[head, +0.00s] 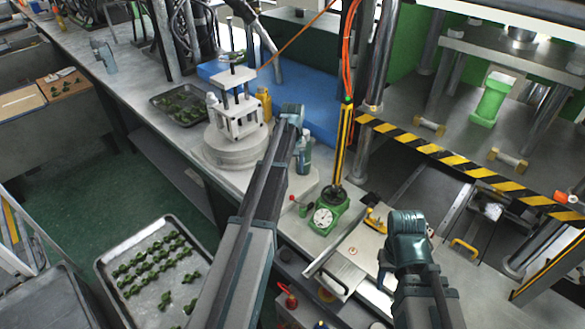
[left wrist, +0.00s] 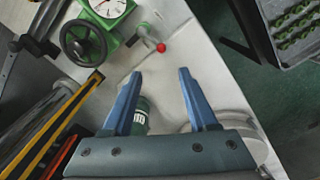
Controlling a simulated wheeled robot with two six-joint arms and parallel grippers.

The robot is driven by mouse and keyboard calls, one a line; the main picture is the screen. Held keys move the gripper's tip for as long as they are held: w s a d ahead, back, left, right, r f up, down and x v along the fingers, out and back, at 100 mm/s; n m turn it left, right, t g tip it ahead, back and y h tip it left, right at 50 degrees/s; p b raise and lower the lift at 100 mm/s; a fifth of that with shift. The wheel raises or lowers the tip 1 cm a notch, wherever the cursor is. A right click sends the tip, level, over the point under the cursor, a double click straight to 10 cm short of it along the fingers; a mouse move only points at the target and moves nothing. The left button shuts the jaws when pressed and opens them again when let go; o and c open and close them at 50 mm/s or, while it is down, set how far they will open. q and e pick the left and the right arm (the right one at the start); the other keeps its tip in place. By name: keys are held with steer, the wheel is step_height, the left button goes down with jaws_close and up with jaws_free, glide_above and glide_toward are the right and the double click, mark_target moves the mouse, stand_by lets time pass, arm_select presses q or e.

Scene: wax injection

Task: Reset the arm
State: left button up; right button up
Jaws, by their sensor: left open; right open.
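My left arm reaches up the middle of the head view, its wrist above the bench beside the white round fixture (head: 235,145). In the left wrist view my left gripper (left wrist: 158,82) is open with two blue fingers and nothing held. A bottle with a green label (left wrist: 141,112) shows beyond the left finger, partly hidden. My right arm comes in at the lower right of the head view, bent over the bench front. My right gripper (head: 384,272) is mostly hidden by that arm; a pale bluish part shows beside it, with nothing seen held.
A green gauge device (head: 329,214) with a red-knobbed lever stands between the arms; it also shows in the left wrist view (left wrist: 100,12). Trays of green pieces sit on the bench (head: 158,98) and lower left (head: 105,262). A press with a striped bar (head: 470,172) stands right.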

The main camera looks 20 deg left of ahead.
stand_by(0.4)
arm_select(q)
steer(key=s+d+f+m+b, duration=0.2)
steer(key=s+d+m, duration=0.1)
steer(key=s+d, duration=0.6)
steer(key=s+d+f+m+b, duration=0.3)
steer(key=s+d+m, duration=0.1)
steer(key=s+d, duration=0.5)
steer(key=s+d+f+m+y+b, duration=0.1)
steer(key=s+d+f+m+b, duration=0.2)
steer(key=s+d, duration=0.6)
steer(key=shift+s+d+m, duration=0.4)
steer(key=shift+s, duration=0.65)
